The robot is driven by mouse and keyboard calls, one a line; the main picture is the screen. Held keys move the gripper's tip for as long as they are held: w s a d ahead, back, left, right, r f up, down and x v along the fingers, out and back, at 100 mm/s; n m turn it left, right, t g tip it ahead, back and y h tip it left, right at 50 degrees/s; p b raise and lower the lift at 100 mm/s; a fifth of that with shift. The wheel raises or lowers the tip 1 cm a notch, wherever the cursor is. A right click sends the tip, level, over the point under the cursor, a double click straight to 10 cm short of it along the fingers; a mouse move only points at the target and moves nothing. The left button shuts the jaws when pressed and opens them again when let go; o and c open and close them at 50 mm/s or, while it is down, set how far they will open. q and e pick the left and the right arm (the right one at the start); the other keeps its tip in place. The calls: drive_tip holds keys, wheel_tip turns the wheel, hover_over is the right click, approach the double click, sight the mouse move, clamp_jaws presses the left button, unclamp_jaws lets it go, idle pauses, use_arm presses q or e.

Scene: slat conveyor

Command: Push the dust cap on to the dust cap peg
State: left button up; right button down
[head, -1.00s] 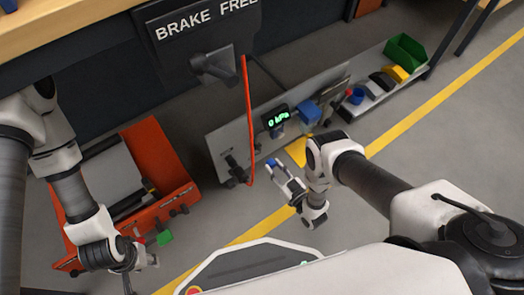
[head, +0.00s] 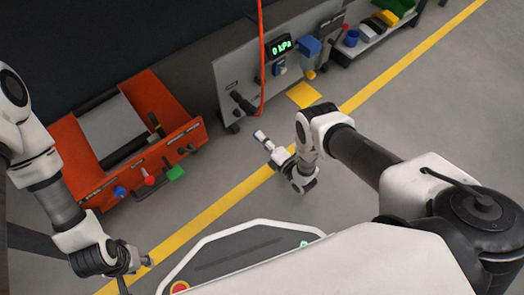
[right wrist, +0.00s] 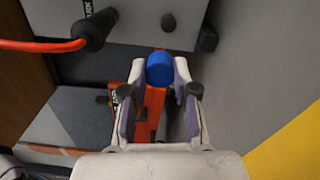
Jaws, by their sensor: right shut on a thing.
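The blue dust cap (right wrist: 160,68) is between the fingertips of my right gripper (right wrist: 160,84) in the right wrist view. In the head view my right gripper (head: 265,141) is shut on the cap, off the front of the grey panel (head: 228,78). A short dark knob (right wrist: 168,22) stands on the grey surface past the cap in the wrist view; I cannot tell if it is the dust cap peg. A gap shows between it and the cap. My left gripper (head: 140,262) is at the lower left, away from the panel; its jaw opening is unclear.
A red hose (head: 260,60) runs down to a black coupling (head: 243,103) on the panel; the coupling also shows in the wrist view (right wrist: 97,28). An orange unit (head: 70,160) with coloured knobs stands left. A display (head: 281,47) reads 0 kPa. The grey floor right is clear.

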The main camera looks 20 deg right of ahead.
drive_tip(key=shift+w+d+f+n+b, duration=0.1)
drive_tip(key=shift+w+f+n+b, duration=0.15)
drive_tip(key=shift+f+n, duration=0.15)
drive_tip(key=shift+w+d+f+n+b, duration=0.1)
drive_tip(key=shift+f+n+b, duration=0.15)
drive_tip(key=shift+f, duration=0.2)
drive_tip(key=shift+w+n, duration=0.2)
drive_tip(key=shift+n, duration=0.15)
drive_tip(key=shift+w, duration=0.1)
drive_tip(key=b, duration=0.4)
approach(240, 116)
drive_tip(key=w, duration=0.1)
drive_tip(key=w+a, duration=0.1)
drive_tip(key=w, duration=0.1)
drive_tip(key=shift+w+a+f+n, duration=0.15)
drive_tip(key=shift+w+f+n, duration=0.05)
drive_tip(key=shift+w+n, duration=0.15)
use_arm(q)
wheel_tip(240, 116, down, 7)
drive_tip(key=shift+w+r, duration=0.2)
drive_tip(key=shift+w, duration=0.2)
use_arm(e)
drive_tip(key=shift+w+a+r, duration=0.15)
drive_tip(key=shift+w+a, duration=0.05)
drive_tip(key=shift+w, duration=0.5)
